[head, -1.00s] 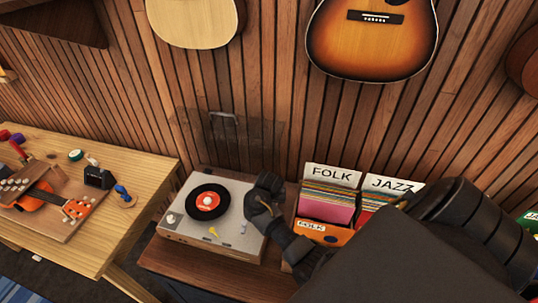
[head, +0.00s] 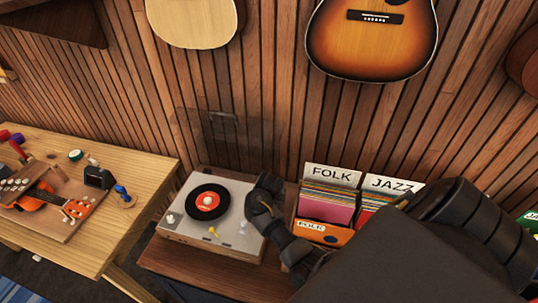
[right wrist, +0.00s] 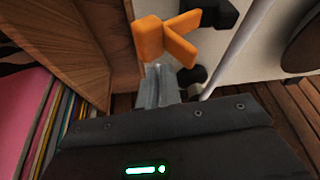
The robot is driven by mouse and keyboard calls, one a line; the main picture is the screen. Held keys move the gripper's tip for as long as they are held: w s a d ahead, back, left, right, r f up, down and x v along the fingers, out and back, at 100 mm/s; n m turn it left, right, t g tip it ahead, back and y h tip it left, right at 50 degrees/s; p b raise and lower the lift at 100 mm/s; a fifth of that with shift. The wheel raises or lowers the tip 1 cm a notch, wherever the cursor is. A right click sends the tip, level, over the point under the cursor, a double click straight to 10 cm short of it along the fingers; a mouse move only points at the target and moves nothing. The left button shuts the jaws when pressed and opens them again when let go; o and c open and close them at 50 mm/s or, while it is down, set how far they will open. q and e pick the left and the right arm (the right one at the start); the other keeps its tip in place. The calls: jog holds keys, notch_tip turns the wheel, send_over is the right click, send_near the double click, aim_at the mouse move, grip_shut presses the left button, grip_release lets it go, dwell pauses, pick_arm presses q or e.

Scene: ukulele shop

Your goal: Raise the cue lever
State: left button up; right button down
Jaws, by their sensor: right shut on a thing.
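The turntable (head: 215,246) is a pale box with a black record (head: 207,202) on it. My right gripper (head: 259,208) is at its right edge in the head view, where the gripper hides the cue lever. In the right wrist view, the grey fingers of my right gripper (right wrist: 158,68) are close together at an orange angular piece (right wrist: 150,38), which seems to be the cue lever. The exact contact is hard to see. A pale rod, apparently the tonearm (right wrist: 240,45), runs just right of it. My left gripper is out of view.
A workbench (head: 140,172) with a ukulele (head: 75,210) is at the left. Guitars hang on the slatted wall behind.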

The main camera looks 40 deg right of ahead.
jog(key=shift+w+d+r+g+y, duration=0.15)
jog(key=shift+d+g+y, duration=0.15)
jog(key=shift+y, duration=0.25)
jog(key=shift+w+d+f+g+y, duration=0.1)
jog(key=shift+w+d+g+y, duration=0.05)
jog(key=shift+g+y, duration=0.35)
jog(key=shift+r+y, duration=0.1)
jog(key=shift+y, duration=0.15)
jog(key=c, duration=1.7)
grip_release()
jog(key=shift+o, duration=1)
jog(key=shift+w, duration=0.1)
jog(key=shift+a, duration=0.1)
